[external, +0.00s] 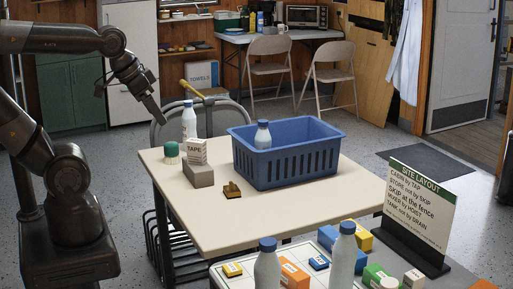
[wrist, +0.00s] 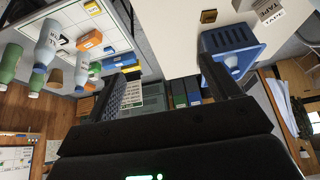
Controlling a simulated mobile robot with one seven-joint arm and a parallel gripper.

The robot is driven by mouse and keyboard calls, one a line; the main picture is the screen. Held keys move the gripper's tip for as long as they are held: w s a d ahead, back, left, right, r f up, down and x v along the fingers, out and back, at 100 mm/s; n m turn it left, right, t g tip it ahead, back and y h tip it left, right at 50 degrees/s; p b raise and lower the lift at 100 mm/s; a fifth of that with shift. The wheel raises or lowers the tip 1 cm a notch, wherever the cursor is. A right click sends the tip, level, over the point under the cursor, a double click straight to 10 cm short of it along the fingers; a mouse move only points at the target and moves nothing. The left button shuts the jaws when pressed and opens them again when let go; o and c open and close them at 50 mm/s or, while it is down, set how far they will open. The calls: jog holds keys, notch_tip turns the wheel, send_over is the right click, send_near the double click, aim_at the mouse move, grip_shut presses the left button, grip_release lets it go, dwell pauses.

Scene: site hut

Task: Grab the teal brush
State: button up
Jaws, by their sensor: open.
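The teal brush (external: 172,151), a rounded teal top over a pale lower part, stands near the left edge of the cream table (external: 215,225). I cannot make the brush out in the wrist view. My gripper (external: 129,106) is above and to the left of the brush, apart from it. Its fingers are spread wide and empty, as the wrist view also shows (wrist: 156,80).
A white-and-blue bottle (external: 189,120) stands behind the TAPE box. A blue basket (external: 285,170) holding another bottle is to the right. A small brown-yellow item (external: 232,190) lies in front. More bottles and boxes stand on a nearer surface. The table's front is clear.

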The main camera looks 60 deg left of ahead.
jog(key=w+a+f+n+g+y, duration=0.1)
jog(key=w+a+f+n+g, duration=0.15)
jog(key=w+a, duration=1.9)
jog(key=g+h, duration=0.1)
jog(key=g, duration=0.2)
send_over(171, 143)
jog(key=shift+n, duration=0.35)
notch_tip(171, 143, down, 20)
jog(key=shift+r, duration=0.25)
notch_tip(171, 143, down, 11)
jog(key=shift+r, duration=0.1)
jog(key=shift+c, duration=0.4)
jog(key=c, duration=1)
